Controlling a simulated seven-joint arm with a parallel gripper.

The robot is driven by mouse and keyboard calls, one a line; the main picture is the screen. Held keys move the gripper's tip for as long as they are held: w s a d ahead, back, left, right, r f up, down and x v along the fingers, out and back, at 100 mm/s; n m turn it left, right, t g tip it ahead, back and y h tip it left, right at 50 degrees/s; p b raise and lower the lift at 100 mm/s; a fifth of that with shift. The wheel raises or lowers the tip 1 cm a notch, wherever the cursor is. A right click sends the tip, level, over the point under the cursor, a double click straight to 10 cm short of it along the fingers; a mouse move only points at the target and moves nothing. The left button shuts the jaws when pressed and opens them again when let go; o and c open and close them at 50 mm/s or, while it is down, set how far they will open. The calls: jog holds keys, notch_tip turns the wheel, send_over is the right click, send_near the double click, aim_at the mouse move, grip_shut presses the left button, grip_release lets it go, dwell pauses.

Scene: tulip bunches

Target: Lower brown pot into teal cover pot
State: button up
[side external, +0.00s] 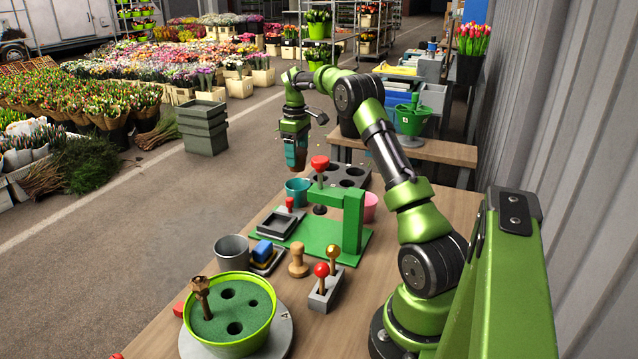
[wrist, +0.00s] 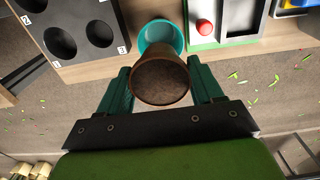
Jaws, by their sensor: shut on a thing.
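My gripper (side external: 296,155) is shut on the brown pot (side external: 296,159) and holds it upright in the air near the table's far left edge. In the wrist view the brown pot (wrist: 161,80) sits between the two green fingers, its open rim facing the camera. The teal cover pot (side external: 298,189) stands on the table below the brown pot. In the wrist view the teal cover pot (wrist: 162,35) shows just beyond the brown pot, which hides part of it. The brown pot appears above the teal pot and apart from it; the exact alignment is unclear.
A green press with a red knob (side external: 319,163) stands right beside the teal pot. A dark tray with round holes (side external: 345,174) lies behind, and a pink pot (side external: 370,207) stands right of the press. A grey cup (side external: 232,250) and a lime planter (side external: 230,313) are nearer.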

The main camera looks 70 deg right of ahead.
jog(key=shift+f, duration=2.3)
jog(key=shift+f, duration=1.5)
jog(key=shift+r, duration=0.2)
jog(key=o, duration=1.2)
jog(key=shift+c, duration=0.2)
notch_tip(320, 180, up, 17)
jog(key=shift+f, duration=0.1)
